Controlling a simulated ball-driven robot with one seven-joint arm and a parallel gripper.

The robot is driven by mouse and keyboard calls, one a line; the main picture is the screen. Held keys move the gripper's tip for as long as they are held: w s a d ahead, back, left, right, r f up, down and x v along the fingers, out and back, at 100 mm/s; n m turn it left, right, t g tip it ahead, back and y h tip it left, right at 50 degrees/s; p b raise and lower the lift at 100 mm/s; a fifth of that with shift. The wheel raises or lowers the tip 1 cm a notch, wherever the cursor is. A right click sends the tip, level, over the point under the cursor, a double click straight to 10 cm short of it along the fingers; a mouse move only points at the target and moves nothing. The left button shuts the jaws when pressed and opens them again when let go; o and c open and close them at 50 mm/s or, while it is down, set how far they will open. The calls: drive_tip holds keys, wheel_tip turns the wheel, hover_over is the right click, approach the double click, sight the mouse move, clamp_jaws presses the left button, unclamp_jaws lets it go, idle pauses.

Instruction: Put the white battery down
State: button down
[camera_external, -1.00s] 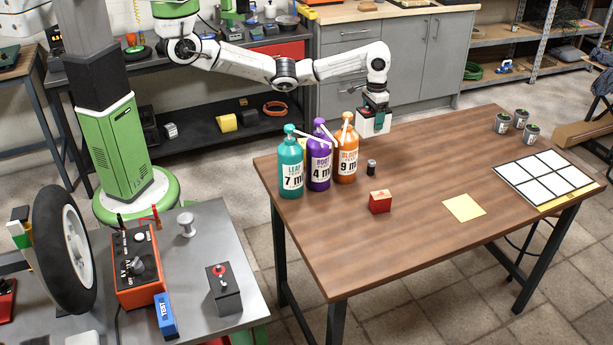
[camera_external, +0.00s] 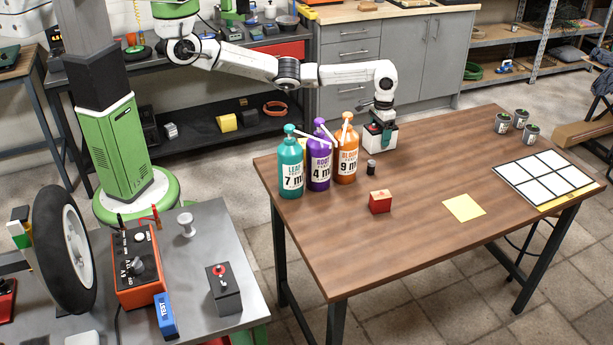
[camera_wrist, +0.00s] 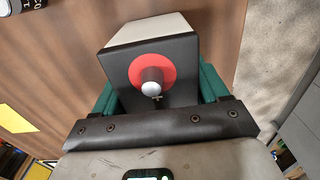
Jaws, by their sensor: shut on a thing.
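The white battery (camera_external: 379,139) is at the back of the wooden table (camera_external: 420,212), right of the orange bottle. It looks upright, on the tabletop or just above it; I cannot tell which. In the wrist view the battery (camera_wrist: 152,68) shows its dark top with a red ring and a metal post, and a pale side. My gripper (camera_external: 381,123) comes down on it from above. In the wrist view the green fingers of my gripper (camera_wrist: 157,92) are shut on its two sides.
Teal (camera_external: 291,168), purple (camera_external: 318,165) and orange (camera_external: 346,155) bottles stand left of the battery. A small dark cylinder (camera_external: 371,168) and a red block (camera_external: 380,202) are in front. A yellow square (camera_external: 464,208), a white grid board (camera_external: 543,178) and cans (camera_external: 521,118) lie to the right.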

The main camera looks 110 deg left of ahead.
unclamp_jaws()
drive_tip(key=shift+f, duration=0.1)
wheel_tip(320, 180, up, 12)
drive_tip(key=shift+r, duration=0.1)
idle(0.6)
